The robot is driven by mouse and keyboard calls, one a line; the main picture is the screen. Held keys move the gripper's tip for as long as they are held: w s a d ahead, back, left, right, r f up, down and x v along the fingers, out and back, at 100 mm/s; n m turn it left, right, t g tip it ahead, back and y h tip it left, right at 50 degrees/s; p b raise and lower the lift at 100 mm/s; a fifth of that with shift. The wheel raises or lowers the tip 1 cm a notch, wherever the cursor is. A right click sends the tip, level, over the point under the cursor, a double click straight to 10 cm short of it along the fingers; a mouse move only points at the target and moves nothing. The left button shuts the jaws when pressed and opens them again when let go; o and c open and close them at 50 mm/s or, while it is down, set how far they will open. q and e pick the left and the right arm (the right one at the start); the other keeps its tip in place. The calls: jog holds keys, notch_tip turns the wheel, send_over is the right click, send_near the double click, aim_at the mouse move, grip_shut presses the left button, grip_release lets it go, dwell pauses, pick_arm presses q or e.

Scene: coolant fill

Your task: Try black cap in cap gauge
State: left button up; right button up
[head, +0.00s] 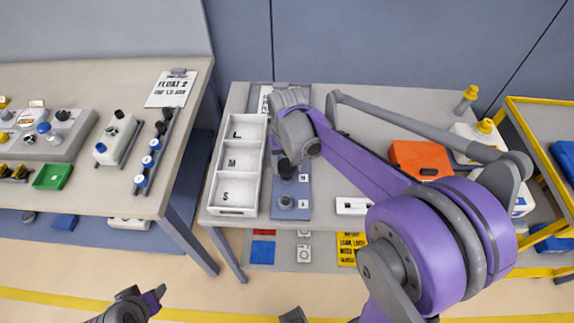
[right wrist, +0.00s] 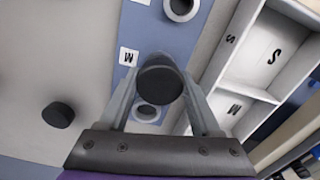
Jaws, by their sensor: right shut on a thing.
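My right gripper (head: 286,163) is shut on a black cap (right wrist: 160,84), which sits between its fingertips in the right wrist view (right wrist: 158,92). The cap is over the blue cap gauge (head: 288,187), beside the M label (right wrist: 128,57), and covers the spot next to that label. I cannot tell whether it touches the gauge. The gauge's S socket (right wrist: 182,8) is bare, and another round socket (right wrist: 147,112) shows just below the held cap. A second black cap (right wrist: 58,115) lies on the table. My left gripper (head: 148,298) is low at the left; its jaws are unclear.
A white tray (head: 217,178) with empty L, M and S compartments stands left of the gauge. An orange box (head: 420,159) is at the right, partly behind my right arm. A white block (head: 353,206) lies near the front edge. Another workbench (head: 50,215) is at left.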

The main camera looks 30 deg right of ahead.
aim_at(287, 165)
jog(key=shift+f+b, duration=0.8)
jog(key=shift+f, duration=0.45)
jog(key=o, duration=1.5)
jog(key=shift+o, duration=0.2)
jog(key=shift+r, duration=0.15)
notch_tip(287, 165, up, 11)
jog(key=shift+f+p, duration=0.2)
jog(key=shift+p, duration=0.2)
